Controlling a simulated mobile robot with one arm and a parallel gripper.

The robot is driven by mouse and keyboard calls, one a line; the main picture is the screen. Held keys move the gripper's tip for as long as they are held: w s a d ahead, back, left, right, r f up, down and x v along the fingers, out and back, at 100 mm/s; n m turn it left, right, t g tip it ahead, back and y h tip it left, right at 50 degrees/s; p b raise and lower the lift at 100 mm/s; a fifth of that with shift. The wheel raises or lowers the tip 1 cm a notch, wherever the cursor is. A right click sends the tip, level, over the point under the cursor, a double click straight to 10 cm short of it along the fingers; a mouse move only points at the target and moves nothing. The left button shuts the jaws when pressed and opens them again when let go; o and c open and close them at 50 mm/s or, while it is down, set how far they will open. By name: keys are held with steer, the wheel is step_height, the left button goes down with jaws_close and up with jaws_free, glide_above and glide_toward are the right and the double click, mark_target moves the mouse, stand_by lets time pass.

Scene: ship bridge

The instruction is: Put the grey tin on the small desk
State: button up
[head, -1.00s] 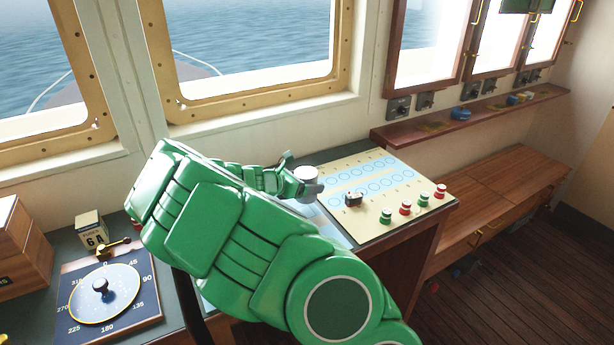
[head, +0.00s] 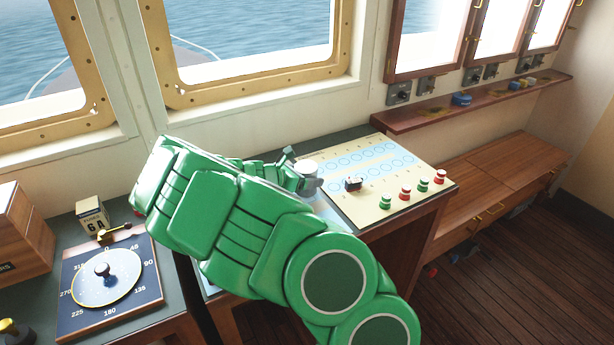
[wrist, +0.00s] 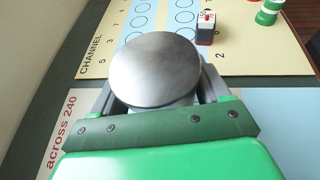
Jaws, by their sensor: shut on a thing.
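The grey tin (head: 308,167) is between the jaws of my gripper (head: 306,182), at the left edge of the cream board (head: 398,203). In the wrist view the round metal top of the tin (wrist: 156,70) faces the camera, with a grey finger of my gripper (wrist: 158,92) on each side. The tin's underside is hidden, so I cannot tell whether it touches the surface below. The desk (head: 424,222) under the cream board stands below the windows; I cannot tell whether it is the small desk.
Red and green pegs (head: 405,191) and a small dark block (head: 353,184) stand on the board. A dial plate (head: 108,287), a small calendar block (head: 92,216) and a wooden box (head: 22,240) are at left. A low wooden bench (head: 480,195) is at right.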

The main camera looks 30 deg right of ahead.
steer(key=shift+f, duration=0.15)
steer(key=o, duration=1.3)
steer(key=shift+v, duration=3.9)
